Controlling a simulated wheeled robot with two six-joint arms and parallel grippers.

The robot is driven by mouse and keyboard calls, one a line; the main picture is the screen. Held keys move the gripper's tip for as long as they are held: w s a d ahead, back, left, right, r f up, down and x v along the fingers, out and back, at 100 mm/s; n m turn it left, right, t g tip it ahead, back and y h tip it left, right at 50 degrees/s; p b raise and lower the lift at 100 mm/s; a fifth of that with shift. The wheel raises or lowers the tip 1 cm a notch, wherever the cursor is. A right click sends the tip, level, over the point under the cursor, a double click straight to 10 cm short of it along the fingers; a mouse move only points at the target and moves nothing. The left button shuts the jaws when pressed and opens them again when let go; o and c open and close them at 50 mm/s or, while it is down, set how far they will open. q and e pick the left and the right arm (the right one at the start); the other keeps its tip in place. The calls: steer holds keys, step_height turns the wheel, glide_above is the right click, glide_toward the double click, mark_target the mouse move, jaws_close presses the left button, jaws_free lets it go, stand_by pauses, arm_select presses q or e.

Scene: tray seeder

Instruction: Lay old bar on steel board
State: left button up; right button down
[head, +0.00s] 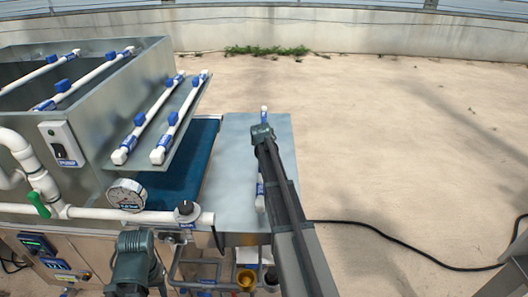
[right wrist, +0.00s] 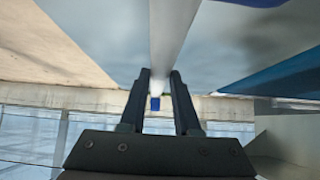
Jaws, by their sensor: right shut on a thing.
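My right gripper (head: 263,133) is over the steel board (head: 230,165), a flat grey sheet right of the blue belt. It is shut on a white bar (head: 261,192) with blue bands, which points away from me along the board. My arm hides the bar's middle. In the right wrist view the bar (right wrist: 170,35) runs between the two fingers (right wrist: 160,95), its blue-banded end just past them. I cannot tell whether the bar touches the board. My left gripper (head: 136,262) is low at the bottom left, seen from above; its fingers are hidden.
Two white bars with blue clips (head: 178,120) lie on a sloping metal shelf left of the blue belt (head: 185,175). More lie across the grey tank (head: 125,85). A gauge (head: 127,194) and white pipe stand in front. Open floor lies right, with a black cable (head: 400,246).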

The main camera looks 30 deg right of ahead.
steer(key=shift+d+f+b, duration=0.2)
steer(key=shift+f+b, duration=0.7)
steer(key=shift+d+f+b, duration=0.2)
steer(key=shift+f+b, duration=0.65)
steer(key=shift+f, duration=0.05)
steer(key=shift+f, duration=0.25)
steer(key=c, duration=0.6)
jaws_free()
steer(key=shift+r, duration=0.1)
steer(key=shift+s+a+r+p, duration=0.1)
steer(key=shift+s+r+p, duration=0.05)
steer(key=shift+r+p, duration=0.2)
steer(key=p+v, duration=0.8)
steer(key=v, duration=0.3)
steer(key=shift+s+r, duration=0.2)
steer(key=shift+r, duration=0.05)
steer(key=shift+f, duration=0.1)
